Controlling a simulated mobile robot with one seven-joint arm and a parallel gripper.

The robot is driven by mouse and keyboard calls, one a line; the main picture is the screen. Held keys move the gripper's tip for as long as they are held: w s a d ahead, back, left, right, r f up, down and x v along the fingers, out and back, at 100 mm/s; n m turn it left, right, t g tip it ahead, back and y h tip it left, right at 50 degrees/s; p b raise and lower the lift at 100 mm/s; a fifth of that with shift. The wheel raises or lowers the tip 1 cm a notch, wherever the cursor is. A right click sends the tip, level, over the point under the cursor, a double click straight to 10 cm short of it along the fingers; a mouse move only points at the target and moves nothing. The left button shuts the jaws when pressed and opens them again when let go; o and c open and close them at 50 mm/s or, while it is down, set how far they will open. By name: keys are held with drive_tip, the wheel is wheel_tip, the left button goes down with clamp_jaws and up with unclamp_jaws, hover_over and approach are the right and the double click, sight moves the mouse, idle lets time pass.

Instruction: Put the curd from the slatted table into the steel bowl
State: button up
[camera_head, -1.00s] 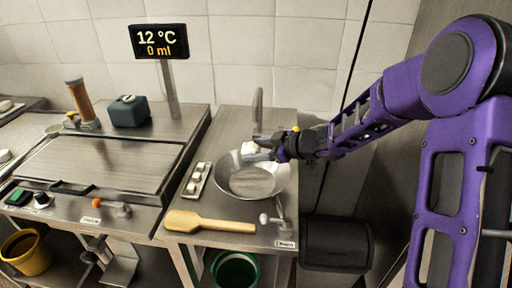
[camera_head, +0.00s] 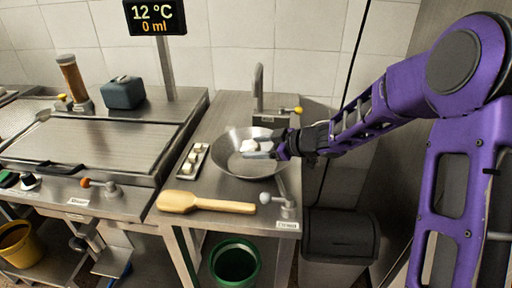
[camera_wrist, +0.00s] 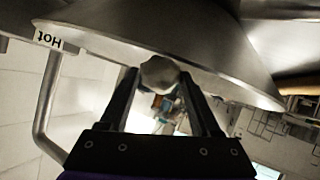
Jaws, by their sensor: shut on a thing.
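The curd (camera_head: 250,146) is a small white lump held at the tips of my gripper (camera_head: 262,151). It also shows in the wrist view (camera_wrist: 158,72), pale and between the two dark fingers of my gripper (camera_wrist: 160,80). The steel bowl (camera_head: 228,167) is wide and shiny, on the steel counter. In the head view the curd and fingertips overlap the bowl's opening from the right; their height above its bottom is hard to tell. In the wrist view a large curved steel surface, seemingly the bowl (camera_wrist: 190,35), fills the top.
A tap (camera_head: 258,88) stands behind the bowl. A small tray with white pieces (camera_head: 192,162) lies to its left, and a wooden paddle (camera_head: 205,203) in front. A wide steel table (camera_head: 95,145) is at left; a black bin (camera_head: 340,235) stands below right.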

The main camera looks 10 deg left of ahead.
sight(257, 145)
drive_tip(key=o, duration=1.5)
drive_tip(key=shift+c, duration=0.2)
wheel_tip(257, 145, up, 7)
drive_tip(key=p, duration=0.8)
drive_tip(key=shift+r, duration=0.1)
drive_tip(key=shift+d, duration=0.15)
